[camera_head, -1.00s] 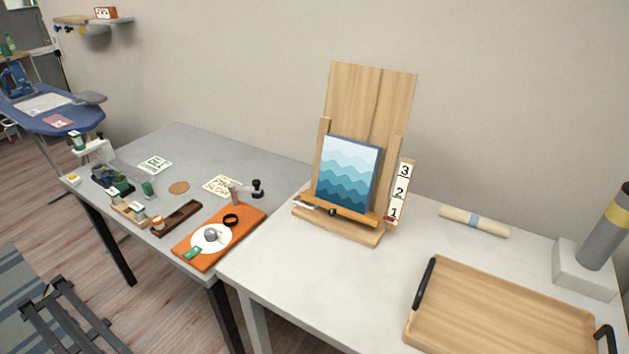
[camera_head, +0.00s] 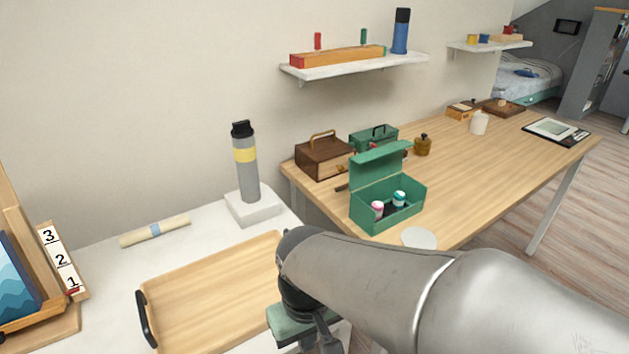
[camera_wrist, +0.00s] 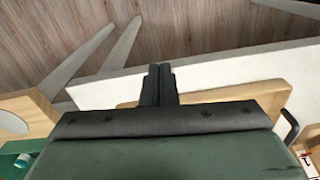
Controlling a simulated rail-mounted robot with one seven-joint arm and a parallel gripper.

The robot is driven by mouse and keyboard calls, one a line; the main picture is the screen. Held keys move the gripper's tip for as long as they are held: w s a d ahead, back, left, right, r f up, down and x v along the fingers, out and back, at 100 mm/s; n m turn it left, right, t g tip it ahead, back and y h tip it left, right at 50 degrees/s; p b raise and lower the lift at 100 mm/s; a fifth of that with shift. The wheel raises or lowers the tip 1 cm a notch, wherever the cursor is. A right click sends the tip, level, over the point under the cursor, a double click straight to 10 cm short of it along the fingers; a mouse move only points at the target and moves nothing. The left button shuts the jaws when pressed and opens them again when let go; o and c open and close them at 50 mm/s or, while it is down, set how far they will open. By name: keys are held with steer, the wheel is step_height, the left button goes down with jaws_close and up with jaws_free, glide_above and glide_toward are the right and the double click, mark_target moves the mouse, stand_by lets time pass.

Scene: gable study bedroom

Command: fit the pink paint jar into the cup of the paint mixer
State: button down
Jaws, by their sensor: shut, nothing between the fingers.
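A jar with a pink band and white lid, the pink paint jar (camera_head: 377,209), stands in the open green box (camera_head: 412,213) on the wooden desk. A teal-banded jar (camera_head: 398,198) stands beside it. My gripper (camera_wrist: 160,70) is shut and empty in the wrist view, its two dark fingers together. In the head view its green body shows low in the middle, over the front of the white table, left of and nearer than the box; its fingertips are not clear there. I cannot identify the paint mixer or its cup in the current views.
A wooden tray (camera_head: 215,297) with black handles lies on the white table. A grey cylinder with a yellow band (camera_head: 246,172) stands on a white block behind it. A brown case (camera_head: 323,158) and small green case (camera_head: 374,138) stand behind the green box.

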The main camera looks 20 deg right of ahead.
stand_by(0.4)
steer(key=c, duration=0.9)
jaws_free()
steer(key=shift+c, duration=0.2)
